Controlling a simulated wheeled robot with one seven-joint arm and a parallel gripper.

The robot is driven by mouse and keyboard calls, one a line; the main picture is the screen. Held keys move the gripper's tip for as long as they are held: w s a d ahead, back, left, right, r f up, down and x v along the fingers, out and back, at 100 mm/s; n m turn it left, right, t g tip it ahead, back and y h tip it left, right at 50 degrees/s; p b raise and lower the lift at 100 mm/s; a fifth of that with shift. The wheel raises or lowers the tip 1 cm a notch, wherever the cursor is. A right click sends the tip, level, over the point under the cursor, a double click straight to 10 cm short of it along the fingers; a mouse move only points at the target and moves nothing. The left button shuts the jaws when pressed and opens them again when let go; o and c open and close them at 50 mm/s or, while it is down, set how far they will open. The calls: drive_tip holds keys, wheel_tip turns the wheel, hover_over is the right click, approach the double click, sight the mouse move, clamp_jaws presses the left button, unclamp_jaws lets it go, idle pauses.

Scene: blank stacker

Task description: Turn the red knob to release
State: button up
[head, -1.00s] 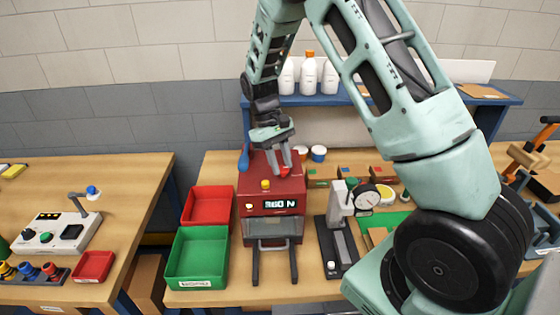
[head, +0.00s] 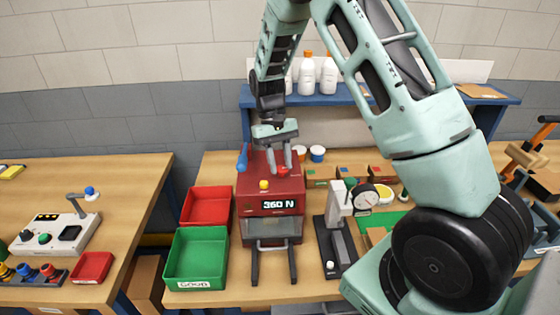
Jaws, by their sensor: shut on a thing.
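The red machine (head: 254,187) stands on the middle of the wooden bench, its display (head: 280,205) reading 360 N. The red knob (head: 284,171) is on its top, toward the back right. My gripper (head: 281,169) points down from above, with its fingers at the red knob and shut on it. The fingers hide part of the knob. A yellow button (head: 264,185) sits left of the knob, nearer the front. A lever with a blue handle (head: 243,157) rises at the machine's left side.
A red bin (head: 207,206) and a green bin (head: 196,257) stand left of the machine. A gauge stand (head: 338,225) is close on its right. A blue shelf (head: 470,96) with white bottles (head: 307,75) is behind. Bare bench lies at the front.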

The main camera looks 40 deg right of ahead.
drive_tip(key=shift+w+r, duration=0.1)
drive_tip(key=o, duration=1)
drive_tip(key=shift+c, duration=0.2)
drive_tip(key=b+v, duration=0.4)
drive_tip(key=v, duration=1.3)
drive_tip(key=shift+r, duration=0.15)
